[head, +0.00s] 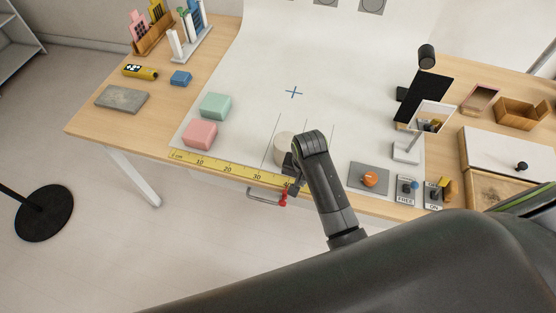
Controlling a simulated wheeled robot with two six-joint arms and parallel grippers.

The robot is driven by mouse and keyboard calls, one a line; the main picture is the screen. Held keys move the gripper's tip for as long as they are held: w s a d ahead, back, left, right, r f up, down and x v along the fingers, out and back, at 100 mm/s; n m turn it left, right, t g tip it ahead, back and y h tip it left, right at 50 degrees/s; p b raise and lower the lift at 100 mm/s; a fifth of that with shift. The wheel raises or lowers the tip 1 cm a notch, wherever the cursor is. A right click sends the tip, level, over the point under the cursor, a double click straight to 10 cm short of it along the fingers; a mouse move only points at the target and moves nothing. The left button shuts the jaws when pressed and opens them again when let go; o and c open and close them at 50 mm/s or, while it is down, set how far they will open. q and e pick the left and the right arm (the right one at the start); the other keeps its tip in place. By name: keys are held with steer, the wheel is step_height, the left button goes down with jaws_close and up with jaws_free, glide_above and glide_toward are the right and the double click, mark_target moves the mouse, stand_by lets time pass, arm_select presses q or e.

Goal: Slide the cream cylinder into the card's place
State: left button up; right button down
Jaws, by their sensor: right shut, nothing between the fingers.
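The cream cylinder (283,147) stands on the white sheet (250,118) near its front edge, between two thin dark lines. My right gripper (291,168) is at the cylinder's front right side, low over the sheet, and hides part of it. The gripper is shut with nothing held; whether it touches the cylinder I cannot tell. A black upright card-like panel (424,95) stands at the right of the sheet; I cannot tell if it is the card. My left gripper is not in view.
A pink block (200,134) and a green block (216,106) sit left of the cylinder. A yellow ruler (214,167) runs along the front edge, with a red-handled clamp (283,198) below. An orange knob (370,179) and switches (407,188) stand right. The sheet's middle is clear.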

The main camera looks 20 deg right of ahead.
mark_target(286, 150)
steer(key=w+a+r+m+g, duration=0.1)
steer(key=w+a+r+m, duration=0.1)
steer(key=w+a+r, duration=0.5)
steer(key=f, duration=0.3)
steer(key=f+p, duration=0.1)
steer(key=f, duration=0.4)
steer(key=shift+s+f+p, duration=0.3)
steer(key=shift+f, duration=0.1)
steer(key=shift+w+d+f+p, duration=0.15)
steer(key=shift+w+d+p, duration=0.1)
steer(key=shift+w+d, duration=0.25)
steer(key=shift+w+d+f+p, duration=0.15)
steer(key=shift+w+d+p, duration=0.05)
steer(key=shift+w+d, duration=0.6)
steer(key=shift+d, duration=0.05)
steer(key=shift+w+d+f, duration=0.1)
